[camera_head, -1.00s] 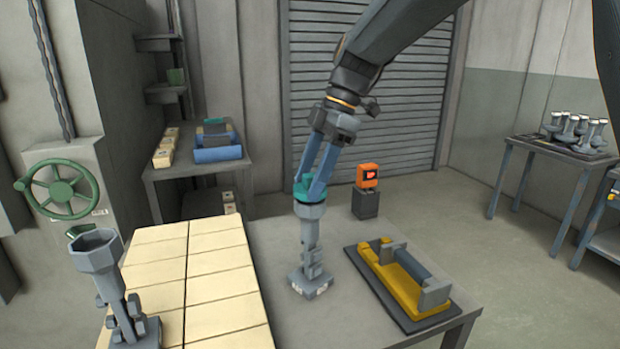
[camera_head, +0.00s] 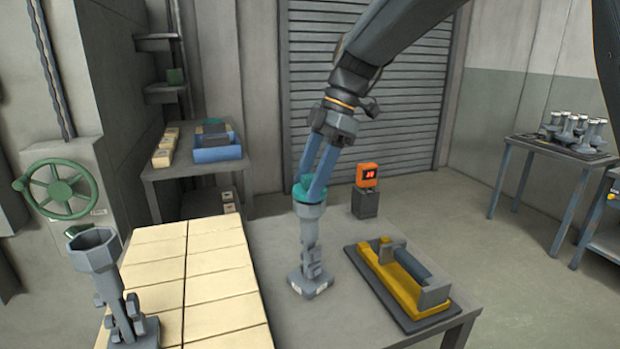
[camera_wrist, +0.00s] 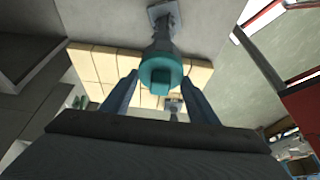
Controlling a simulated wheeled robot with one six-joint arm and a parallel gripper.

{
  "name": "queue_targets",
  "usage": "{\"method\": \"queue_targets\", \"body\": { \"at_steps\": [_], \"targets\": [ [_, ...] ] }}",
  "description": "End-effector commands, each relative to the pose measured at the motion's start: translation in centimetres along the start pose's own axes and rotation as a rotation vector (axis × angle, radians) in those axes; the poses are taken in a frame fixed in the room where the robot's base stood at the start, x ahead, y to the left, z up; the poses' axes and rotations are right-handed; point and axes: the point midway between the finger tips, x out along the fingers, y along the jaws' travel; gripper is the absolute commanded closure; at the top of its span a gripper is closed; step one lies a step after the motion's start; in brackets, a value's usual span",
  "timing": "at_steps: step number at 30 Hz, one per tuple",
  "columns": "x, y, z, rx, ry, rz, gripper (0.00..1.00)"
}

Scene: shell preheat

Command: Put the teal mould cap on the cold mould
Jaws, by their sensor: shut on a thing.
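The teal mould cap (camera_head: 316,189) is at the top of a grey-blue mould (camera_head: 309,240) that stands upright on the grey table. My gripper (camera_head: 308,188) points down and is shut on the cap, one finger on each side. In the wrist view the cap (camera_wrist: 161,72) looks level and centred over the mould, and its raised knob faces the camera. It appears to rest on the rim, but the contact is too small to tell. A second mould (camera_head: 95,252), open at the top and without a cap, stands on the pale tiles at the left.
Pale tiles (camera_head: 215,262) cover the table's left part. A yellow fixture (camera_head: 400,284) on a dark plate lies to the right. An orange display (camera_head: 367,174) stands on a grey block behind. A side table at the far right holds several grey pieces (camera_head: 575,128).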

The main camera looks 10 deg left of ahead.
Motion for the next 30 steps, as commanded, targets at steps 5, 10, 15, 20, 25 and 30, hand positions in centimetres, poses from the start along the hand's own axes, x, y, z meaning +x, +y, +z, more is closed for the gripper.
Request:
{"method": "queue_targets", "body": {
  "at_steps": [5,10,15,20,25,30],
  "targets": [
    [0.3,0.0,0.1,0.0,0.0,0.0,0.68],
    [0.6,0.0,0.2,0.0,0.0,0.0,0.68],
    [0.7,0.0,0.3,0.0,0.0,0.0,0.38],
    [0.7,0.0,0.3,0.0,0.0,0.0,0.38],
    [0.2,0.0,0.2,0.0,0.0,0.0,0.38],
    [-1.1,0.0,0.2,0.001,0.0,0.0,0.38]
  ]
}}
